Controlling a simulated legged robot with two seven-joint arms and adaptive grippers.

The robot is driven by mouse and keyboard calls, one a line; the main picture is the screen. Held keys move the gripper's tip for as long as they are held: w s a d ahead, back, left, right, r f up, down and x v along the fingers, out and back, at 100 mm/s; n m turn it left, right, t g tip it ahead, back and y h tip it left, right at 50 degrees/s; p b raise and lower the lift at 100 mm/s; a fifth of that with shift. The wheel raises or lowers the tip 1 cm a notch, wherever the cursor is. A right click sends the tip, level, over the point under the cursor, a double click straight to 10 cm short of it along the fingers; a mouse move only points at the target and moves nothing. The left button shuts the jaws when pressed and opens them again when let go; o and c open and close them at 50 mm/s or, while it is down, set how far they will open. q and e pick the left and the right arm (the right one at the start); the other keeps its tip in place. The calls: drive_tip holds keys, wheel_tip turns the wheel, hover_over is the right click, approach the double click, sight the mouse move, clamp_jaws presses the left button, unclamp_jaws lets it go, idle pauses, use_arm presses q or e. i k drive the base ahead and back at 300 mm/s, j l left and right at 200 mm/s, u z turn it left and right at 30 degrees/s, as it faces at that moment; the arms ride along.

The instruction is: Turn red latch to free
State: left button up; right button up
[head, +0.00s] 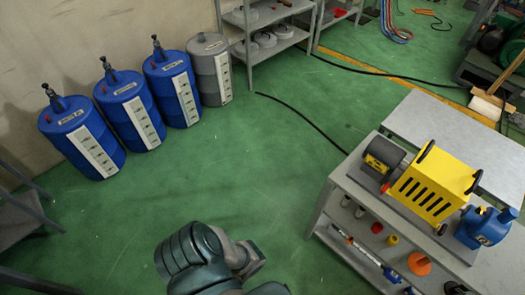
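I cannot pick out a red latch with certainty. A small red part (385,187) shows at the left edge of the yellow slotted machine (433,186), too small to tell its shape or position. The machine stands on the grey bench (350,183) at the right, with a dark grey motor-like cylinder (384,155) at its left end. Part of my own dark teal arm shows at the bottom centre, well apart from the bench. Neither gripper's fingers can be seen.
Blue drums (83,140) and a grey drum (211,72) stand along the wall. A blue device (481,228) sits right of the machine. An orange cone (419,263) and small items lie on the lower shelf. Dark hoses (300,118) cross the green floor, which is otherwise open in the middle.

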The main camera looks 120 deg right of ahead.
sight(383, 191)
drive_tip(key=z, duration=4.75)
